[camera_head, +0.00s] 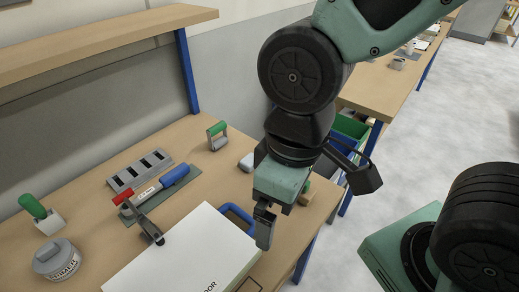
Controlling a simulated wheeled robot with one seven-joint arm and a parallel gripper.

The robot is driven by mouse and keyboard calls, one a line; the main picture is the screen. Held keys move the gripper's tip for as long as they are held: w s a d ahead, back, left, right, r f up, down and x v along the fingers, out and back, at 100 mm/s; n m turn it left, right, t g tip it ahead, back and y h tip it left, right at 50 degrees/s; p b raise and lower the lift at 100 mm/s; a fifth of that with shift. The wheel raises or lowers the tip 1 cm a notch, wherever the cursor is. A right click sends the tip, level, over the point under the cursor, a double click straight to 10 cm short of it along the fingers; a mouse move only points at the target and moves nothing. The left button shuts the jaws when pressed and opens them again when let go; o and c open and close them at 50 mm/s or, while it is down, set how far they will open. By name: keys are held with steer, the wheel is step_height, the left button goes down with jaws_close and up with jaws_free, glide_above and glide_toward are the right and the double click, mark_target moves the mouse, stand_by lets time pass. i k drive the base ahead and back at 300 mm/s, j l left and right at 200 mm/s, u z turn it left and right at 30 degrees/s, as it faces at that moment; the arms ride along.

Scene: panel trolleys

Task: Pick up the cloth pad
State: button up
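No object is clearly recognisable as the cloth pad. A small pale grey rounded piece (246,162) lies on the wooden bench beside my arm, partly hidden by it; it may be the pad, but I cannot tell. My gripper (265,230) points down over the right edge of the white panel (180,258), in front of the pale piece. Its fingers are seen nearly edge-on, so I cannot tell if they are open, and no object shows between them.
A blue handle (238,212) is by the panel.

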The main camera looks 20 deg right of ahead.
mark_target(245, 164)
steer(key=u, duration=1.55)
steer(key=z, duration=1.6)
steer(key=i+l+u, duration=0.15)
steer(key=l+u, duration=0.15)
steer(key=u, duration=0.15)
steer(key=l+u, duration=0.3)
steer(key=u, duration=0.15)
steer(key=i+l, duration=0.05)
